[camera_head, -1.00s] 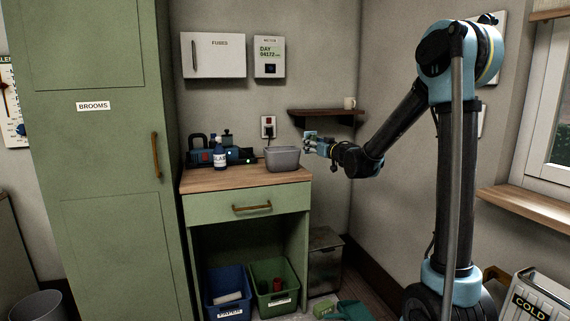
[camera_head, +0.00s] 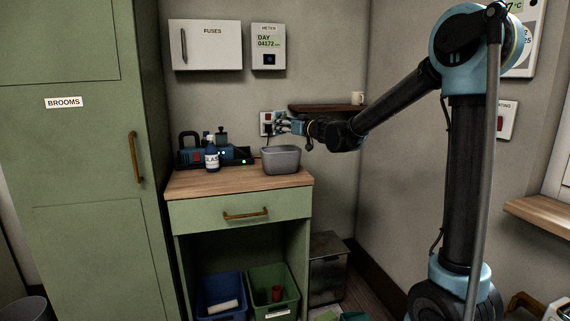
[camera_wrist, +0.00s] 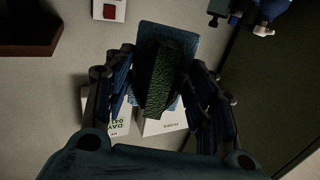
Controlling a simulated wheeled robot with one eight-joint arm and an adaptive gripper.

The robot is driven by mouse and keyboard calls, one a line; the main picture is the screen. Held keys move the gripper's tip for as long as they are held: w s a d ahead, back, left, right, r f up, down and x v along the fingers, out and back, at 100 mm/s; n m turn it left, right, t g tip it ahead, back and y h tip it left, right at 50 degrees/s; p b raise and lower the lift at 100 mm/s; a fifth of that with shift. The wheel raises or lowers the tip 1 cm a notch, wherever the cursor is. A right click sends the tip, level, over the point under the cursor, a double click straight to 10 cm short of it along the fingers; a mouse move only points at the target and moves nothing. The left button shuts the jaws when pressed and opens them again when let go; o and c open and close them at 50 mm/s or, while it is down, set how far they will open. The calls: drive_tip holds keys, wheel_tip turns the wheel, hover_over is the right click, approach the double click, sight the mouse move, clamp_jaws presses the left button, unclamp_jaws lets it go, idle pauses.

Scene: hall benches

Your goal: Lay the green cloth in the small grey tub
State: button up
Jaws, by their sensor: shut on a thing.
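The small grey tub (camera_head: 282,160) stands upright on the right end of the wooden top of the green cabinet. My gripper (camera_head: 284,125) is raised just above and behind the tub, against the wall by the socket. In the wrist view my gripper (camera_wrist: 163,85) is shut on a rough dark green piece, which I take for the green cloth (camera_wrist: 165,75). A textured blue part shows behind and around it. In the head view the held thing is too small to make out clearly. The inside of the tub is mostly hidden.
A blue bin (camera_head: 220,292) and a green bin (camera_head: 273,290) are below. The front of the top is clear.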

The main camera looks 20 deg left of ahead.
drive_tip(key=shift+w+d+f, duration=0.15)
drive_tip(key=shift+d+f, duration=0.05)
drive_tip(key=shift+f, duration=0.75)
drive_tip(key=shift+w+d+f, duration=0.15)
drive_tip(key=shift+d+f, duration=0.05)
drive_tip(key=shift+f, duration=0.75)
drive_tip(key=shift+w+d+f, duration=0.15)
drive_tip(key=shift+d+f, duration=0.05)
drive_tip(key=shift+f, duration=0.75)
drive_tip(key=o, duration=1.2)
drive_tip(key=shift+s+d, duration=0.1)
drive_tip(key=v, duration=1.1)
drive_tip(key=shift+s+d, duration=0.25)
drive_tip(key=shift+s, duration=0.05)
